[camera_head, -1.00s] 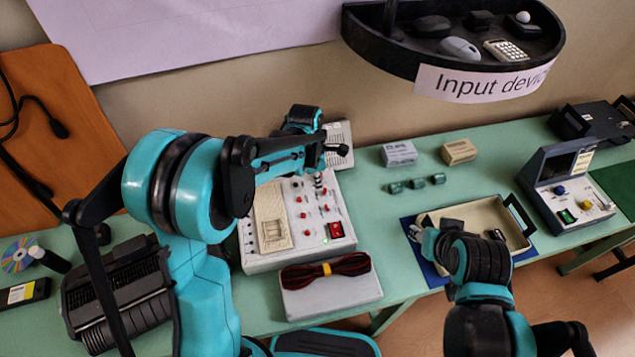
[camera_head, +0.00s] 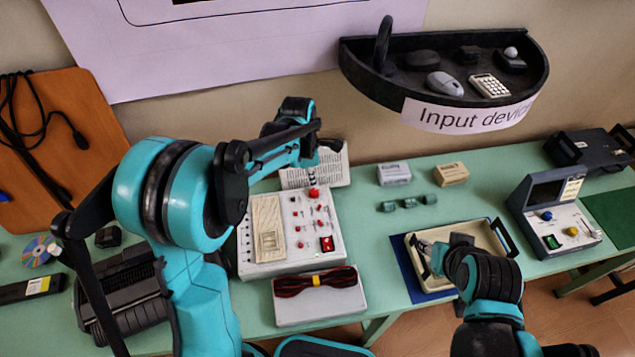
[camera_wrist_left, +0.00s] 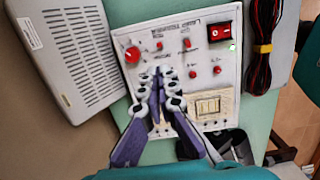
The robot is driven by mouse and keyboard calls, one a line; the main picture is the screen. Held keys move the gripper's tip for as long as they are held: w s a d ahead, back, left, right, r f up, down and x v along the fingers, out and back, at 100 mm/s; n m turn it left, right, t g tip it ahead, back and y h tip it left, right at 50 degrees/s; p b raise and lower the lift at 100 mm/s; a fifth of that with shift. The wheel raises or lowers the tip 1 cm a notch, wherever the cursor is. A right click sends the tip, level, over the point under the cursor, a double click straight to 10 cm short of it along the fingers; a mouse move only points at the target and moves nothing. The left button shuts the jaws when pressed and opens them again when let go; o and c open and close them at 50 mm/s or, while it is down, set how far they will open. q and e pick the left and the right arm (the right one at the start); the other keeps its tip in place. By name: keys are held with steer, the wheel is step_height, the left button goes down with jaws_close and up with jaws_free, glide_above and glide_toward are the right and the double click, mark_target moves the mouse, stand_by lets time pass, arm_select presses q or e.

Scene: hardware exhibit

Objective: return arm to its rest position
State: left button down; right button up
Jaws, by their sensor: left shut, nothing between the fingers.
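My left arm (camera_head: 165,195) comes in from the left and reaches over the white control panel (camera_head: 247,262) with red buttons. In the left wrist view the purple-grey fingers of my left gripper (camera_wrist_left: 158,80) are shut and empty. They appear in front of the panel (camera_wrist_left: 182,72), near its red knob (camera_wrist_left: 132,55); the gap to it cannot be told. In the head view the left fingers are mostly hidden by the wrist. My right arm (camera_head: 485,280) comes in at the lower right. Its gripper (camera_head: 421,248) is at the left side of a cream tray (camera_head: 508,262); its opening is unclear.
A grey vented box (camera_wrist_left: 72,45) is beside the panel. A cable bundle lies on a pale box (camera_head: 320,305) in front. Green blocks (camera_head: 408,204) and small boxes (camera_head: 394,174) are right of the panel. A dark shelf (camera_head: 440,90) overhangs the back. Bare table shows around the blocks.

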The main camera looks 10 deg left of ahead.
stand_by(0.6)
arm_select(q)
steer(key=s+a+m+t+b, duration=0.2)
steer(key=s+m+t+b, duration=0.1)
steer(key=s+m, duration=0.6)
steer(key=s+a+r+m+t+y+b, duration=0.1)
steer(key=s+m+b, duration=0.4)
steer(key=s+m, duration=0.5)
steer(key=a+m+t, duration=0.1)
steer(key=m+t, duration=0.1)
steer(key=m, duration=0.1)
steer(key=shift+s+a+t, duration=0.15)
steer(key=shift+s+t, duration=0.05)
steer(key=shift+t, duration=0.2)
stand_by(0.5)
